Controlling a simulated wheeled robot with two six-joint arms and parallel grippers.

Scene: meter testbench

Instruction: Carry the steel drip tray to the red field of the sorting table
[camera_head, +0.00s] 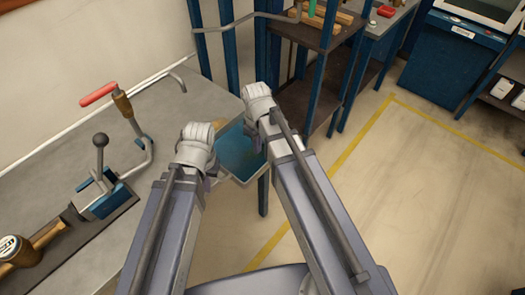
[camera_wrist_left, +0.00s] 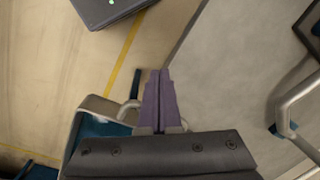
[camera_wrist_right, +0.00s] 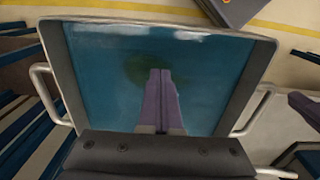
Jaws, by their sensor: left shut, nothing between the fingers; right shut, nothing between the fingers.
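The steel drip tray (camera_head: 238,152) lies between my two grippers at the end of the grey bench, with a blue-looking inside and a pale steel rim. In the right wrist view the tray (camera_wrist_right: 205,95) shows a handle on each side. My right gripper (camera_head: 257,142) is shut and empty, with its fingers (camera_wrist_right: 160,72) over the tray's inside. My left gripper (camera_head: 213,170) is shut and empty. Its fingers (camera_wrist_left: 158,72) are close beside one tray handle (camera_wrist_left: 128,112); I cannot tell if they touch. What supports the tray is hidden. No red field shows.
The grey bench (camera_head: 165,95) carries a red-handled bent pipe fixture (camera_head: 100,94) and a black-knobbed lever (camera_head: 100,141). A blue-framed shelf (camera_head: 305,38) stands behind my right gripper. Open floor (camera_head: 420,180) with a yellow line lies to the right, before a blue cabinet (camera_head: 450,58).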

